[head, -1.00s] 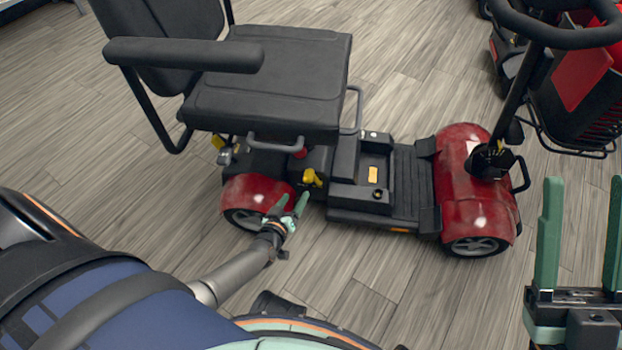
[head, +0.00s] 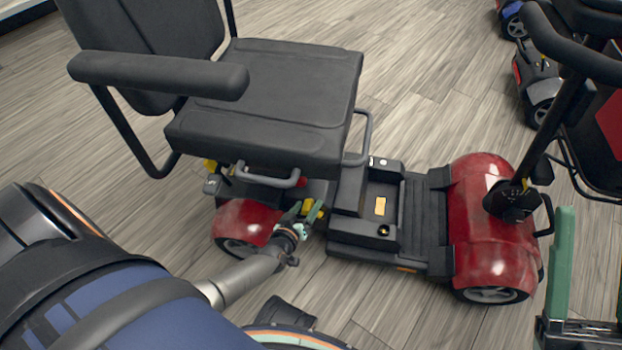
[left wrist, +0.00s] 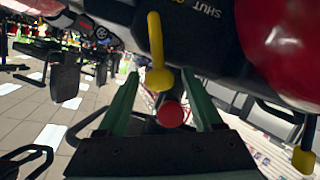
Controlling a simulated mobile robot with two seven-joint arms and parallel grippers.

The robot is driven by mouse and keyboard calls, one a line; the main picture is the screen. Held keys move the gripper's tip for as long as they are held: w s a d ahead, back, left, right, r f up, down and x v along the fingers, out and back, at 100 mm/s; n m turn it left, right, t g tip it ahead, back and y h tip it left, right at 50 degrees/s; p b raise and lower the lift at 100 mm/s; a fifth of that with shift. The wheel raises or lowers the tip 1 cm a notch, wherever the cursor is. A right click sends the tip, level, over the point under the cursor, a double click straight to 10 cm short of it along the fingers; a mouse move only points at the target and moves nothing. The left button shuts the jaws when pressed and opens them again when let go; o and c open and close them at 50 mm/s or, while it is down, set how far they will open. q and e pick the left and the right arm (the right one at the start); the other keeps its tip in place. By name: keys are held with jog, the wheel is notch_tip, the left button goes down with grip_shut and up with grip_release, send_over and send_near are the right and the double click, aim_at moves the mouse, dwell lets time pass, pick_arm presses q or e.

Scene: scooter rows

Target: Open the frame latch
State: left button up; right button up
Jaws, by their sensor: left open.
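The frame latch is a yellow lever (head: 307,207) low on the red and black scooter, below the seat's front. In the left wrist view the yellow lever (left wrist: 155,40) has a rounded knob end, beside a dark panel with an upside-down "SHUT" label (left wrist: 206,10). My left gripper (head: 312,212) is at the lever in the head view and partly hides it. In the left wrist view its green fingers (left wrist: 162,76) are open, with the lever's knob between them; I cannot tell whether they touch it. My right gripper (head: 591,225) is open and empty at the right edge.
A red round knob (left wrist: 171,114) shows between the left fingers. Another yellow lever (left wrist: 304,158) is at the wrist view's right. The scooter's seat (head: 270,95) overhangs the latch area. More scooters (head: 540,85) stand at the back right. Floor (head: 430,75) is clear behind the scooter.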

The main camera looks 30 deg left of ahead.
pick_arm(q)
jog(key=shift+c, duration=0.2)
grip_shut()
dwell(0.4)
dwell(0.9)
